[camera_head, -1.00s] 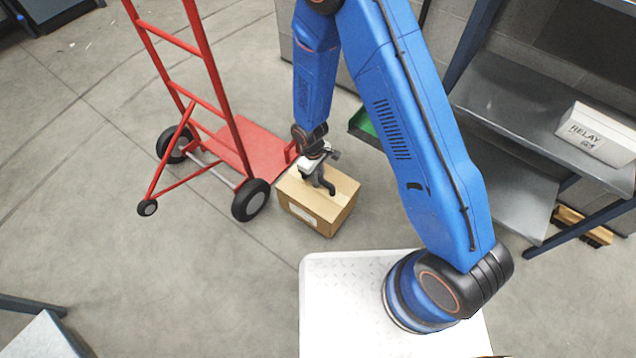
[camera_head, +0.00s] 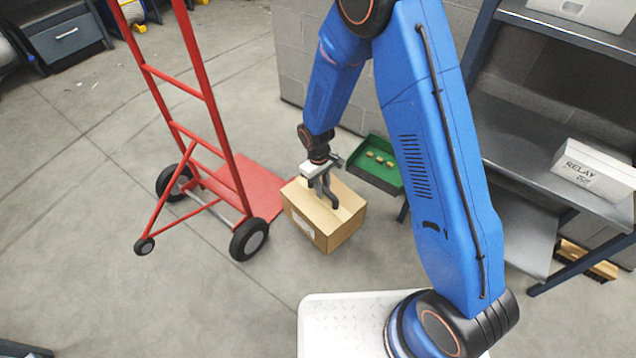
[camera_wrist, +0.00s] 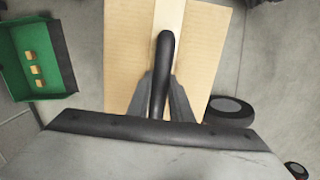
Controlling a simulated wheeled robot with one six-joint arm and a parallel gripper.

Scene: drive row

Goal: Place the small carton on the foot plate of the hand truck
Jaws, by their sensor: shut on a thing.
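The small carton (camera_head: 318,218) is a brown cardboard box with a pale tape strip and a white label. It also shows in the wrist view (camera_wrist: 205,60). My gripper (camera_head: 328,195) is shut on the carton from above, its dark fingers at the top face. The red hand truck (camera_head: 205,95) stands upright at left. Its flat red foot plate (camera_head: 250,183) lies left of and behind the carton, which hides part of its right edge. The carton is beside the plate in the picture; I cannot tell its height above the floor.
A green tray (camera_head: 358,172) with several small yellowish blocks is behind the carton. A black hand truck wheel (camera_head: 250,240) is left of the carton. A metal shelf (camera_head: 500,125) with a white RELAY box (camera_head: 590,170) stands at right. Open floor lies at lower left.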

